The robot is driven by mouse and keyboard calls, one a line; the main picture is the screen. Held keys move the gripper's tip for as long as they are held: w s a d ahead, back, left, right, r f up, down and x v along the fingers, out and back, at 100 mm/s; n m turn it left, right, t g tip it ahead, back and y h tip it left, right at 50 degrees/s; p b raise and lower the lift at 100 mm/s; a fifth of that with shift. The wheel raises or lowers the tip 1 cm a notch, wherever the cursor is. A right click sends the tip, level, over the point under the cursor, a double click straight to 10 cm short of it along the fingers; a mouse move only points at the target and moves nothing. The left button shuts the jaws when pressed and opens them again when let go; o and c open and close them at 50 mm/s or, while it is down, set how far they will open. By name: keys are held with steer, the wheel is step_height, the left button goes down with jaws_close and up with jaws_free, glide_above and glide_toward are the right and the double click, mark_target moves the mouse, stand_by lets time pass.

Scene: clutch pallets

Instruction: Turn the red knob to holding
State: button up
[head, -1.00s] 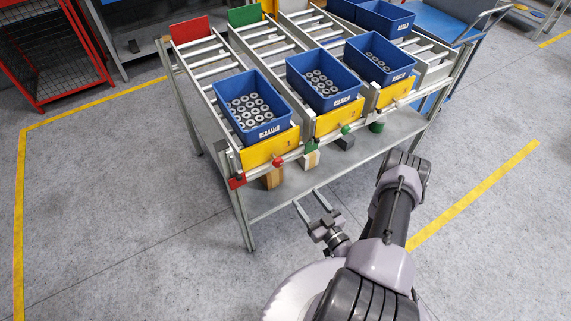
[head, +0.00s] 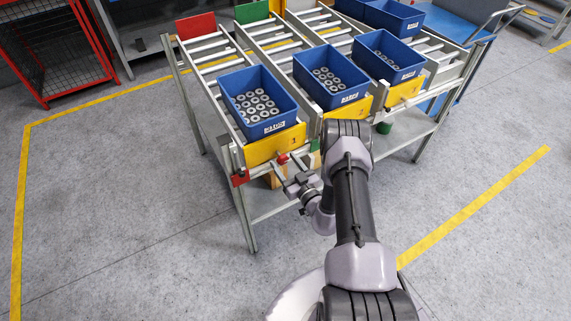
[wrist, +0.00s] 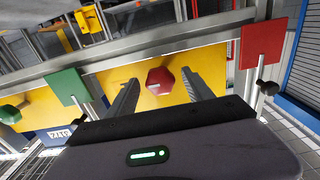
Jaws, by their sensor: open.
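The red knob (head: 283,158) is on the front of the first yellow panel (head: 272,147). In the wrist view the red knob (wrist: 159,81) is six-sided with a small pale mark pointing left. My gripper (head: 288,174) is in front of the knob in the head view. In the wrist view my open gripper (wrist: 156,84) has one finger on each side of the knob, with a gap on both sides. I cannot tell how far the fingertips are from the panel. A red square plate (wrist: 263,42) and a green square plate (wrist: 67,87) flank the knob.
A rail (wrist: 110,55) runs beside the knob. A green knob (wrist: 9,114) is at the wrist view's left edge. Blue bins (head: 248,93) with metal rings stand on the roller rack. My arm hides part of the rack's front. Floor is clear at left.

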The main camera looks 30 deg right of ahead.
jaws_close()
steer(key=shift+n, duration=0.4)
steer(key=n, duration=0.3)
steer(key=shift+n+b, duration=0.4)
steer(key=n, duration=0.4)
steer(key=shift+n, duration=0.3)
steer(key=n, duration=0.4)
steer(key=shift+b, duration=0.4)
steer(key=shift+n, duration=2.5)
